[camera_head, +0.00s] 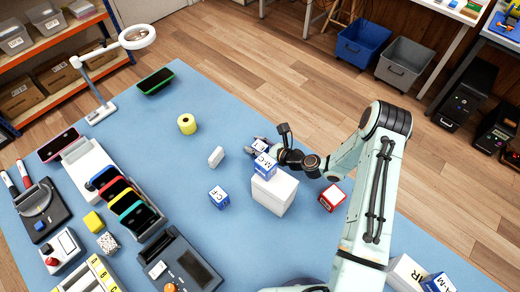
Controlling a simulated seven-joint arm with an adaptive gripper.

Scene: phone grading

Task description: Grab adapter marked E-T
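No label reading E-T can be made out. Several small marked cubes that may be adapters are in view. A blue and white cube with letters like M-C (265,166) sits on a white box (275,195) near the middle. Another blue and white cube (260,146) shows just behind it, close to my gripper (267,142). A blue and white cube with letters like C-F (219,197) lies on the blue mat to the left. A red and white cube (332,198) lies right of the white box, its label unreadable. My gripper is at the cubes' level; its grip is partly hidden.
The blue mat (175,165) has free room at its upper middle. A yellow roll (187,124), a small white block (216,156) and a green-edged device (155,81) lie there. A phone rack (130,205) and machines fill the left. A white box (405,274) stands lower right.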

